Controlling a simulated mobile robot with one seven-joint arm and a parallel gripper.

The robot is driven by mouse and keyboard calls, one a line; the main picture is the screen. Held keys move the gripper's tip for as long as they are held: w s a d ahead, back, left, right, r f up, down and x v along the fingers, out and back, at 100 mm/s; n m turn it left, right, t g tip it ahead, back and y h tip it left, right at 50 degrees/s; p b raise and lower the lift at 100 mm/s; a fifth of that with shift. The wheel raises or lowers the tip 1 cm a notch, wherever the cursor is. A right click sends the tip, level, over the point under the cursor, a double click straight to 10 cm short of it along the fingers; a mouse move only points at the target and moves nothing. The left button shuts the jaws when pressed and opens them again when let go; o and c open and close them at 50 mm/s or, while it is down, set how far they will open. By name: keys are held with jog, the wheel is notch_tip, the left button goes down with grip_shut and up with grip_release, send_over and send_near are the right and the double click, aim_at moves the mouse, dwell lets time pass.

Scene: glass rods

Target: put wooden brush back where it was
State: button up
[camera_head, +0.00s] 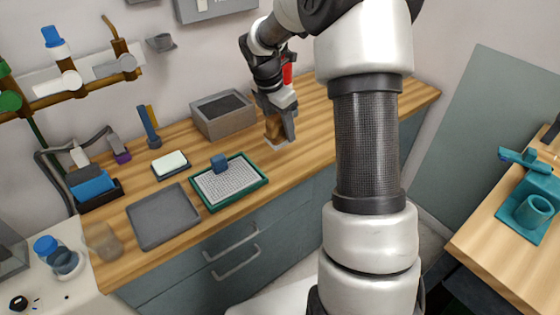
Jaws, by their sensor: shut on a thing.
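The wooden brush (273,125) is a small brown piece at my gripper (278,128), over the wooden counter (313,142). My gripper is shut on it and points down near the counter's front half. The fingers hide most of the brush. A small pale flat patch (277,144) lies right beneath it. I cannot tell whether the brush touches that patch or hangs just above it.
A grey bin (241,123) stands left of my gripper. The counter to the right looks clear.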

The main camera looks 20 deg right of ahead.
notch_tip(320, 180, down, 9)
jog(key=shift+r+b, duration=0.15)
jog(key=shift+b, duration=0.85)
jog(key=o, duration=1.4)
jog(key=shift+f, duration=0.2)
jog(key=shift+r, duration=0.1)
